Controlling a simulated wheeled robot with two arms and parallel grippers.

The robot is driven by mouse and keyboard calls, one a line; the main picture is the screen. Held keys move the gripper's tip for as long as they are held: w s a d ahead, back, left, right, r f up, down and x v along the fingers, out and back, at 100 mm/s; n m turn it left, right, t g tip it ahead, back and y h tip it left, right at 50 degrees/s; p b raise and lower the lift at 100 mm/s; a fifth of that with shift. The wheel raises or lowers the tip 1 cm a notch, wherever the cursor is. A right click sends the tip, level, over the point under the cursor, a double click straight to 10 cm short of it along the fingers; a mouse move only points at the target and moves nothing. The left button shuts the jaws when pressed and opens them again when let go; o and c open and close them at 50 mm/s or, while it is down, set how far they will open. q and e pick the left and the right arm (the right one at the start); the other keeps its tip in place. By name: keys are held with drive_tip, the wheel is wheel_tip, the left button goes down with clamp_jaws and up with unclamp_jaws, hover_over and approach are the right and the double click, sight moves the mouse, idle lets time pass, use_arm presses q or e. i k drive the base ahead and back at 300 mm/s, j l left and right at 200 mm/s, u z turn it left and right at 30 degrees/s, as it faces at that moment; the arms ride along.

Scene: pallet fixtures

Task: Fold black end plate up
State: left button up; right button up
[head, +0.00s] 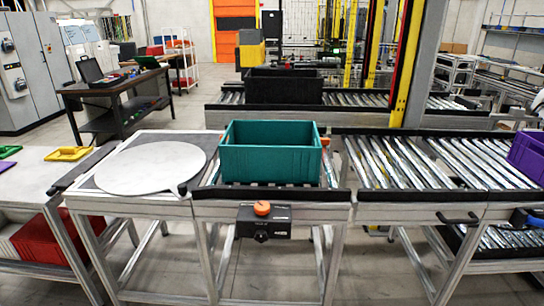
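A flat dark plate (84,166) lies along the left end of the table with the round grey disc (152,164). It looks folded down, about level with the table top. Another black strip (272,194) runs along the front edge of the short conveyor under the teal crate; which one is the end plate is not certain. Neither of my grippers shows in the head view.
The teal crate (271,154) stands on the short conveyor, above a black control box with an orange knob (262,208). Roller conveyors (400,162) run right to a purple crate (528,155). A left table holds a yellow tray (68,154), with a red bin (55,240) below.

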sight(63, 182)
drive_tip(key=u, duration=1.45)
drive_tip(key=z, duration=0.3)
drive_tip(key=i+j+z, duration=0.85)
drive_tip(key=i+j, duration=0.25)
drive_tip(key=j, duration=0.15)
drive_tip(key=i+j+z, duration=0.1)
drive_tip(key=i+j, duration=0.4)
drive_tip(key=j, duration=0.25)
drive_tip(key=i+j, duration=0.25)
drive_tip(key=j, duration=0.15)
drive_tip(key=i+z, duration=0.05)
